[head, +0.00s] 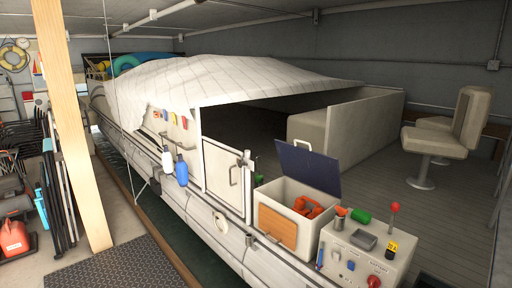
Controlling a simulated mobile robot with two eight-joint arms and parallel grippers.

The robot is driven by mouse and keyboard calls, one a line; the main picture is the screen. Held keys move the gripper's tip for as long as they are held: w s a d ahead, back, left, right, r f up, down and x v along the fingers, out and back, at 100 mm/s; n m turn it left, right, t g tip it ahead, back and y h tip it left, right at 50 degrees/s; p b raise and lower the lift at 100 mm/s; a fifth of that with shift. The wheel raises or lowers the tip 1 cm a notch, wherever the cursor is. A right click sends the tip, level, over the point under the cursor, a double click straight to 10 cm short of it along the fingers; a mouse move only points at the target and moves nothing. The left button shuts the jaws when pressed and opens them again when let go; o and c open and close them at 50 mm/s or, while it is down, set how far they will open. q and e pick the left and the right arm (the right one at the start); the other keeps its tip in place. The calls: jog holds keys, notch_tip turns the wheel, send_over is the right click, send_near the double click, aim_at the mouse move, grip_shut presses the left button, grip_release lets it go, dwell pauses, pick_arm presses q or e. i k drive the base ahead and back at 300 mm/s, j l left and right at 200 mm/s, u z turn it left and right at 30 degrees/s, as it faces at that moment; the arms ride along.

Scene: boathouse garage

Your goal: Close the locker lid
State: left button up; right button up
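The locker (273,217) is a cream box near the boat's near side, with an orange-brown panel on its front. Its dark blue lid (309,168) stands open, tilted up from the back edge. Orange-red items (307,207) show inside the locker. Neither of my grippers is in the head view.
A control console (366,251) with a red-knobbed lever stands right of the locker, a green item (360,216) on top. A closed gate (222,170) stands left of it. Seats (452,135) are at the right. A wooden post (72,125) rises at the left; a dark mat (110,265) lies below.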

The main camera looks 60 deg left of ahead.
aim_at(318, 171)
jog(key=u, duration=1.6)
